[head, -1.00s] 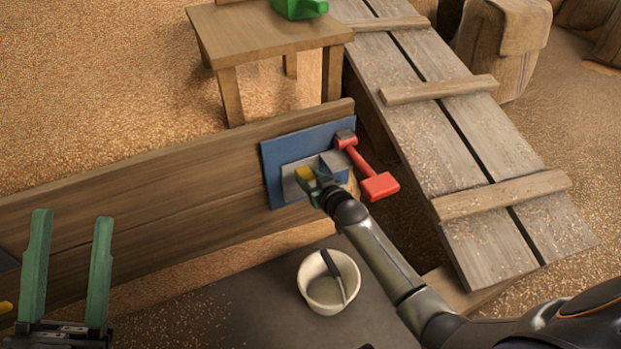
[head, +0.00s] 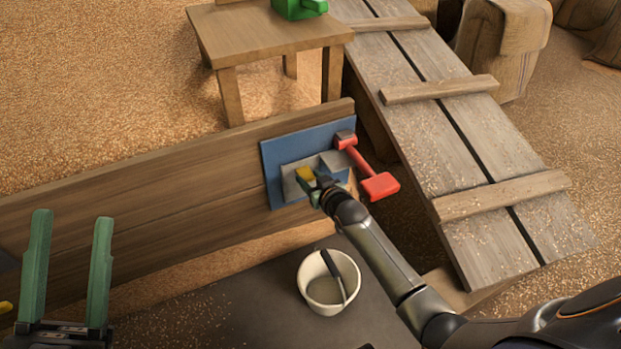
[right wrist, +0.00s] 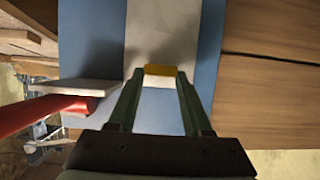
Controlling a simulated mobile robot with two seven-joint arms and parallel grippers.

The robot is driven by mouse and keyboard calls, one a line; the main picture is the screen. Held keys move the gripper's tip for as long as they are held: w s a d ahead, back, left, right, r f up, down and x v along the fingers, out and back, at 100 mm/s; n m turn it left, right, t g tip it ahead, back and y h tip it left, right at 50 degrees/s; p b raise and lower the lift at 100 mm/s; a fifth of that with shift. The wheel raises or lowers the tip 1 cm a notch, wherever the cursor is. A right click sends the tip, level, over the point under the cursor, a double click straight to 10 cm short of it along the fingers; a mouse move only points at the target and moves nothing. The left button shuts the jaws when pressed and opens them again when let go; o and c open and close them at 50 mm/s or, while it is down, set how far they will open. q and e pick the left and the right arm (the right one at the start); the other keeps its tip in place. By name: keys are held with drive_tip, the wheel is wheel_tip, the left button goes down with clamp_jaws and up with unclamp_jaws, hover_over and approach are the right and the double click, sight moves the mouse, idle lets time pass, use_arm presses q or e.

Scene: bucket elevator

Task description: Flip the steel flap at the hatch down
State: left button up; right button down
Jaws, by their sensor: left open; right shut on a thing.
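The steel flap (head: 290,184) is a grey plate with a yellow tab (head: 304,174), on a blue panel (head: 275,158) fixed to the wooden board. My right gripper (head: 309,179) is at the tab in the head view. In the right wrist view the green fingers close on the yellow tab (right wrist: 160,70), with the grey plate (right wrist: 160,35) beyond it. The fingers partly hide the flap's lower part in the head view, so its exact tilt is unclear. My left gripper (head: 68,262) is open and empty at the lower left, far from the flap.
A red-handled lever (head: 380,186) juts out right of the flap, close to my right gripper. A white bowl (head: 318,290) with a dark-handled tool stands below. A plank ramp (head: 470,130) is at right; a wooden table (head: 260,30) is behind the board (head: 150,190).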

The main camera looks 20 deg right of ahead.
drive_tip(key=shift+s+f, duration=0.1)
drive_tip(key=shift+s, duration=0.05)
drive_tip(key=s+f+p, duration=0.3)
drive_tip(key=s+f, duration=0.3)
drive_tip(key=s, duration=0.1)
drive_tip(key=shift+s+f+p, duration=0.15)
drive_tip(key=shift+f+p, duration=0.15)
drive_tip(key=shift+p, duration=0.05)
drive_tip(key=shift+d, duration=0.1)
idle(0.4)
drive_tip(key=c, duration=0.6)
unclamp_jaws()
drive_tip(key=shift+o, duration=1.4)
drive_tip(key=shift+w+r, duration=0.2)
